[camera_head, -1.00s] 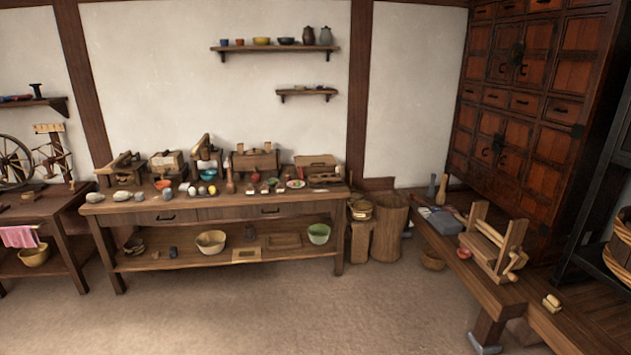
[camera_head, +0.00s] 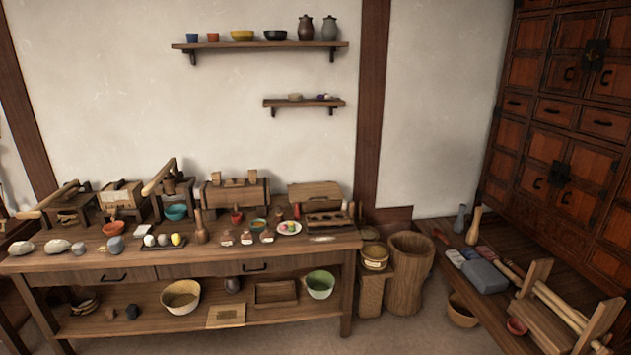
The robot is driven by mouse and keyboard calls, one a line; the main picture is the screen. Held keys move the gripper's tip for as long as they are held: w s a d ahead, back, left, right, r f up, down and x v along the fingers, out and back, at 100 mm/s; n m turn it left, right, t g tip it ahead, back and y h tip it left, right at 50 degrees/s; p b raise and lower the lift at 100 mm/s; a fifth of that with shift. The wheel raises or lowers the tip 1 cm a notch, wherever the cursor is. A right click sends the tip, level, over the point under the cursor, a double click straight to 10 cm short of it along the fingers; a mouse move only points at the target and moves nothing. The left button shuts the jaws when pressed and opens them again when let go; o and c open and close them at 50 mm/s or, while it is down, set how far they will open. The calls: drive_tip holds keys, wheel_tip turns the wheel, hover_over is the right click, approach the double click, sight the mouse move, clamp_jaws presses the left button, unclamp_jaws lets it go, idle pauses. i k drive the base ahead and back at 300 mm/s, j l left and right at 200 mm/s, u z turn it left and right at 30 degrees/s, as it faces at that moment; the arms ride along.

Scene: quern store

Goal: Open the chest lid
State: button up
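A wooden chest (camera_head: 234,197) stands on the long workbench against the wall, near the middle of the view. Its lid looks shut, with two small wooden pieces standing up along the top. A second, lower wooden box (camera_head: 314,190) stands to its right at the back of the bench. A small bottle and bowls stand in front of the chest and hide part of its lower front. My gripper is not in view.
The workbench (camera_head: 205,268) carries stones, small jars and a plate (camera_head: 289,228) along its front. A wooden tub (camera_head: 408,272) stands at its right end. A low platform (camera_head: 495,305) with tools lies at right.

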sight(310, 192)
drive_tip(key=i, duration=1.75)
drive_tip(key=i+l+u, duration=0.1)
drive_tip(key=i+u, duration=0.2)
drive_tip(key=i, duration=0.85)
